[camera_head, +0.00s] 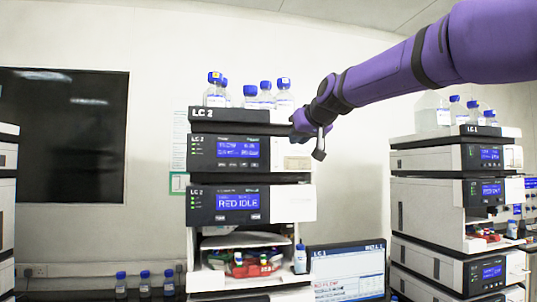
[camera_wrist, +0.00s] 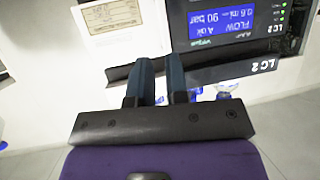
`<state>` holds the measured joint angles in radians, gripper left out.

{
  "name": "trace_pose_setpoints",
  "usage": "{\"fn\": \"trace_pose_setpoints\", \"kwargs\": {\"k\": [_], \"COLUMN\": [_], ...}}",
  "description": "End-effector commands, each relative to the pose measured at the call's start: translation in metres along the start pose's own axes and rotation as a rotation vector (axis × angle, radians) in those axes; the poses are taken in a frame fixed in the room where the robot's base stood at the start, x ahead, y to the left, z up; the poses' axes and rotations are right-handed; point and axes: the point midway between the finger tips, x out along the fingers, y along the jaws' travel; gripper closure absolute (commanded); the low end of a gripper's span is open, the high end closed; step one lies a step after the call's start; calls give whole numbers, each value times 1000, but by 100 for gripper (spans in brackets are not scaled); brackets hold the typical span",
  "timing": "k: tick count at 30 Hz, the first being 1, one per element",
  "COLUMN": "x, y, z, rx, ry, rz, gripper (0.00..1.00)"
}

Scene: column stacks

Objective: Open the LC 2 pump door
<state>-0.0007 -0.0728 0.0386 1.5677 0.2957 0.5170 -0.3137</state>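The LC 2 stack stands in the middle of the head view. Its pump module, with a blue flow display, sits under the dark LC 2 top tray (camera_head: 245,115). The dark pump door (camera_head: 203,151) looks closed, flush with the front. In the wrist view the pump display (camera_wrist: 222,18) appears upside down at the top right, with a pale label (camera_wrist: 108,14) on the white front to its left. My gripper (camera_head: 319,155) is at the right of the pump front. Its two fingers (camera_wrist: 160,62) have a narrow empty gap between them. I cannot tell whether they touch the front.
Blue-capped bottles (camera_head: 265,95) stand on the LC 2 tray. Below the pump are a RED IDLE module (camera_head: 205,217) and an open bay with coloured vials. A monitor (camera_head: 346,275) stands at lower right. The LC 1 stack (camera_head: 430,200) is farther right.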

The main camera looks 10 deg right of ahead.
Motion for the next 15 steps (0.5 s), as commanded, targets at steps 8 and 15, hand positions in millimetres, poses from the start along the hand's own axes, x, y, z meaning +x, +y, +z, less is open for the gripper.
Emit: {"fn": "trace_pose_setpoints", "kwargs": {"k": [8, 15], "x": [20, 60], "y": [1, 1], "z": [-13, -13], "rx": [-4, -4], "ry": [26, 24], "rz": [-2, -3], "gripper": [85, 85]}}
